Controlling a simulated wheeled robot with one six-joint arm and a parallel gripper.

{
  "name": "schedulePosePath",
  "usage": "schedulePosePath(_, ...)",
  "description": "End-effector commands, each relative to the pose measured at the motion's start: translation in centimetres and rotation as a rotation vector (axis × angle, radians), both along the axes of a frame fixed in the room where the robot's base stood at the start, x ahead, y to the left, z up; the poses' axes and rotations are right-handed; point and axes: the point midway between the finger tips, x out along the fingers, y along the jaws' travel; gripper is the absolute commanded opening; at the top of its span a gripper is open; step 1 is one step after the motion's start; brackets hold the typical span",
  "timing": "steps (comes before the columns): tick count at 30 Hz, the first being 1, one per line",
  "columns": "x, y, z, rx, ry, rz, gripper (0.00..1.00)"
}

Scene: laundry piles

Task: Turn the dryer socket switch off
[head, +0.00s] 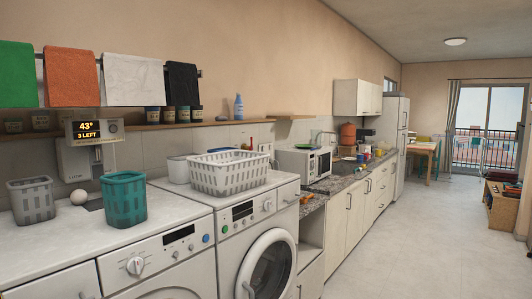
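Two white front-loading machines stand side by side at the left. The nearer one (165,262) has a dial and a blue button; the farther one (230,250) has a round door and a green button. I cannot tell which is the dryer. A small pale plate (265,148) on the wall behind the farther machine may be a socket; it is too small to read any switch. My gripper is not in view.
A white basket (229,172) stands on the farther machine. A teal basket (124,203), grey basket (31,201) and white ball (78,198) sit on the nearer top. A display (94,130) reads "43° 3 LEFT". A microwave (304,163) stands beyond.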

Motion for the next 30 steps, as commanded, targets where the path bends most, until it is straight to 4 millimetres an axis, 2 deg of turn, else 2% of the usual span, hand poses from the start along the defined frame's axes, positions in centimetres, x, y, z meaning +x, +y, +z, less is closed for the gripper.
schedulePosePath(14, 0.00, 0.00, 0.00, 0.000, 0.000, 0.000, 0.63)
schedulePosePath(30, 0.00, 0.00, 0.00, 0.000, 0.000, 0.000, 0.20)
